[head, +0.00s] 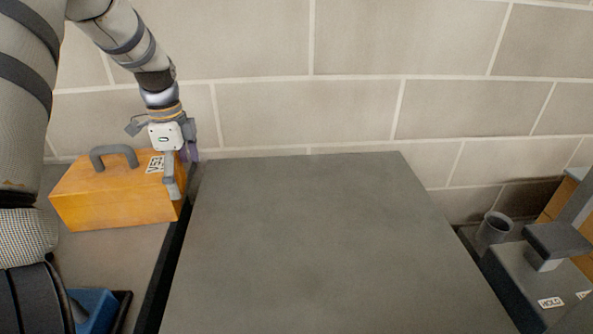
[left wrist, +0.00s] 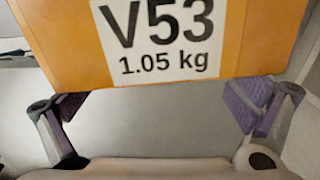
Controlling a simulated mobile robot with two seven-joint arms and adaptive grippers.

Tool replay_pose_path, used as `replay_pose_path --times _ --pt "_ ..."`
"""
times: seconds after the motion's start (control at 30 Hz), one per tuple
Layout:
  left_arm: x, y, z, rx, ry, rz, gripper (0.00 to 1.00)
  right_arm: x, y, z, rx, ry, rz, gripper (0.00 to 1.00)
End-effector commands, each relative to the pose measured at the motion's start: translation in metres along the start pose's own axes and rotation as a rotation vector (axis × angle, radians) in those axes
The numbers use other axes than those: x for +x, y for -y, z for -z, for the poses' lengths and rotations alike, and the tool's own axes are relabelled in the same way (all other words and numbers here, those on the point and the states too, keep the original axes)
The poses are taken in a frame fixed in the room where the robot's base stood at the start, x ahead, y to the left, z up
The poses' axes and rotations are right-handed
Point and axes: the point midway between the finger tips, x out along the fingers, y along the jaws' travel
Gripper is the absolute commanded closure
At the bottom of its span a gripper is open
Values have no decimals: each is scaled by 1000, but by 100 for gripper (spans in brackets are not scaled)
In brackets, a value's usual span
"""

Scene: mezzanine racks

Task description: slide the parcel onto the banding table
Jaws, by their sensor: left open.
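The parcel (head: 115,195) is an orange box with a grey handle on top and a white label. It sits on the surface at the left, its right end near that surface's edge. In the left wrist view the parcel (left wrist: 265,45) fills the top, its label reading "V53 1.05 kg". My left gripper (head: 181,172) is open at the parcel's right end, pointing down. Its two fingers show apart in the left wrist view (left wrist: 160,105), with nothing visibly clamped; contact cannot be told. The wide dark grey table (head: 310,245), likely the banding table, is bare. My right gripper is not in view.
A narrow dark gap (head: 165,265) runs between the left surface (head: 115,255) and the grey table. A blue item (head: 93,309) lies at lower left. At right stand a dark cup (head: 494,229) and a grey device (head: 540,285) labelled "HOLD". A block wall (head: 360,50) closes the back.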

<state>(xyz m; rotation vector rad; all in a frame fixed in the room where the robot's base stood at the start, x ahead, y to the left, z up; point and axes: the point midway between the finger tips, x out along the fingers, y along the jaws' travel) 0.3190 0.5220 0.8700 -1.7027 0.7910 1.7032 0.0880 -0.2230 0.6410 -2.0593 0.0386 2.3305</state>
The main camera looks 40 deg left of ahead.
Motion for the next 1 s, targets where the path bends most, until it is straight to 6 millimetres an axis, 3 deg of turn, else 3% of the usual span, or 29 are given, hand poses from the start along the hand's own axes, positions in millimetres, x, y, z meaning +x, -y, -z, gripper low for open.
replay_pose_path --times 1.0 --pt "0 0 -12 -1 0 0 0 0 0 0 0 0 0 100"
